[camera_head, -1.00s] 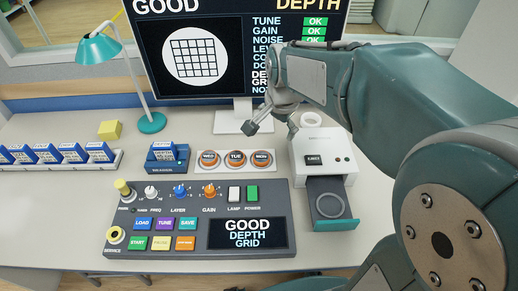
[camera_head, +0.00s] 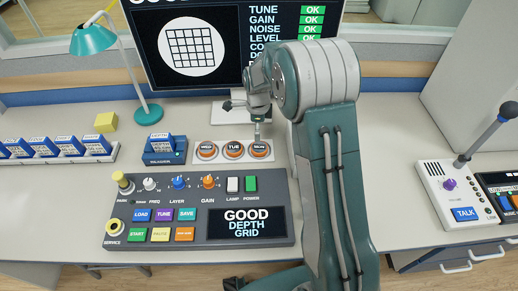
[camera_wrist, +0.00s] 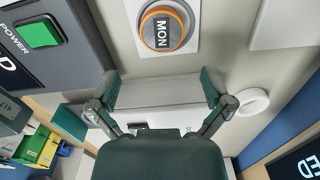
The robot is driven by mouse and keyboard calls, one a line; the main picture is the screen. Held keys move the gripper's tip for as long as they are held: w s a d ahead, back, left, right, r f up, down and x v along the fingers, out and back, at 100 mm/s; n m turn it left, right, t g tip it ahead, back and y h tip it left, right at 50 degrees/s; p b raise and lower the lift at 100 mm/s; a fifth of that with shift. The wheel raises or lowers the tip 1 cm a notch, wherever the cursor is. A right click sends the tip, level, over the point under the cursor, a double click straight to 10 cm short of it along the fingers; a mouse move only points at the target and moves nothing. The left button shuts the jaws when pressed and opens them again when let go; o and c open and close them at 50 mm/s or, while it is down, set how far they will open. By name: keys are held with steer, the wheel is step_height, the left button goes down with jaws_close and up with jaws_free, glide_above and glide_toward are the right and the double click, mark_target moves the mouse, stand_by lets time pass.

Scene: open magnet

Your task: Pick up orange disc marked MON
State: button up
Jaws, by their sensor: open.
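The orange-rimmed disc marked MON (camera_head: 260,149) sits at the right end of a white holder with three discs. It also shows at the top of the wrist view (camera_wrist: 164,30), seated in its holder, its dark face lettered in white. My gripper (camera_head: 257,132) is just behind and above the MON disc in the head view. In the wrist view my gripper (camera_wrist: 162,88) is open, with nothing held between its fingers. The MON disc lies beyond the fingertips, apart from them.
The discs marked TUE (camera_head: 233,149) and WED (camera_head: 206,150) sit left of MON. A control console (camera_head: 200,225) stands in front. A blue block stand (camera_head: 166,157) is at left, and a monitor (camera_head: 235,40) behind. My arm hides the area to the right.

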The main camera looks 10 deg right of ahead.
mark_target(258, 147)
step_height(258, 147, down, 9)
steer(key=shift+w+f, duration=0.1)
steer(key=shift+f, duration=0.1)
steer(key=c, duration=1)
